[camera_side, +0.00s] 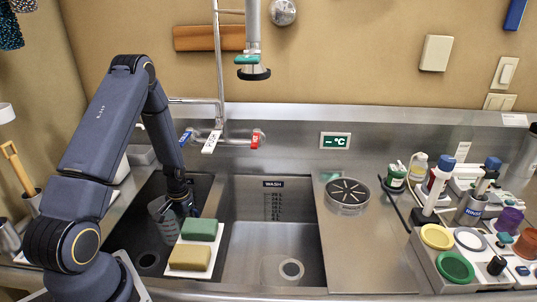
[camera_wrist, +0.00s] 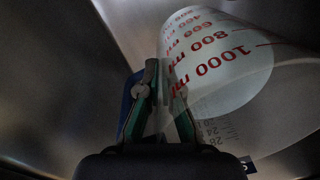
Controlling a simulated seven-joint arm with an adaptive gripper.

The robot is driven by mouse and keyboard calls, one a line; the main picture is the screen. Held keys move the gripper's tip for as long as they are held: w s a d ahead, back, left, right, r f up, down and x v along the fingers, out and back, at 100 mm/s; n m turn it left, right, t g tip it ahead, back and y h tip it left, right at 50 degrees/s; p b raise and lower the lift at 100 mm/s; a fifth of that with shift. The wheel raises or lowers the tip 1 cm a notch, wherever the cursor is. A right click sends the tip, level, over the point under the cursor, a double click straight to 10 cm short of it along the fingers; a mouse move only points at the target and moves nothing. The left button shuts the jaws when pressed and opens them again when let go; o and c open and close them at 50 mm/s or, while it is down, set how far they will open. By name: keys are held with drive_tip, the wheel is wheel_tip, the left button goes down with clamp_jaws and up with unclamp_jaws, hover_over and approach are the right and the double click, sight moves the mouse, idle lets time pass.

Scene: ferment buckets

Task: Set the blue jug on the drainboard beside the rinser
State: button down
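A clear, greyish jug (camera_side: 160,211) is in the dark left basin, tilted. In the wrist view the jug (camera_wrist: 225,65) fills the upper right, with red millilitre marks up to 1000 ml. A blue part (camera_wrist: 128,98) shows beside the left finger; I cannot tell whether it is the jug's handle. My gripper (camera_side: 184,207) reaches down into the basin at the jug's right side. Its two fingers (camera_wrist: 161,105) are close against the jug, but whether they are shut on it is unclear. The round rinser (camera_side: 347,191) sits on the steel drainboard (camera_side: 362,250).
A board with a green and a tan sponge (camera_side: 190,257) lies over the basin's front right, close to my gripper. The wash basin (camera_side: 270,240) is in the middle. A tap stands behind. Bottles and a rack of coloured lids (camera_side: 455,267) crowd the right. The drainboard's front is clear.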

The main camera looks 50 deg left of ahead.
drive_tip(key=s+d+r+m, duration=0.1)
drive_tip(key=d+r+m, duration=0.25)
drive_tip(key=r, duration=0.65)
drive_tip(key=s+d+r+m, duration=0.1)
drive_tip(key=d+r+m, duration=0.3)
drive_tip(key=r, duration=0.7)
drive_tip(key=s+d+r+m, duration=0.1)
drive_tip(key=d+r+m, duration=0.35)
drive_tip(key=d, duration=0.45)
drive_tip(key=d+r+m, duration=0.4)
drive_tip(key=d+m, duration=0.1)
drive_tip(key=d, duration=0.5)
drive_tip(key=w+d+m+t, duration=0.1)
drive_tip(key=w+d, duration=0.4)
drive_tip(key=d, duration=0.4)
drive_tip(key=w+d, duration=0.6)
drive_tip(key=d, duration=0.2)
drive_tip(key=shift+w+d+f, duration=1)
drive_tip(key=shift+w+f, duration=1)
drive_tip(key=shift+w, duration=0.1)
drive_tip(key=shift+w+d+f, duration=1)
drive_tip(key=shift+w+f, duration=1.05)
drive_tip(key=shift+w, duration=0.1)
drive_tip(key=shift+w+d+f, duration=1)
drive_tip(key=shift+w+f, duration=1)
drive_tip(key=shift+w, duration=0.1)
drive_tip(key=shift+f, duration=0.15)
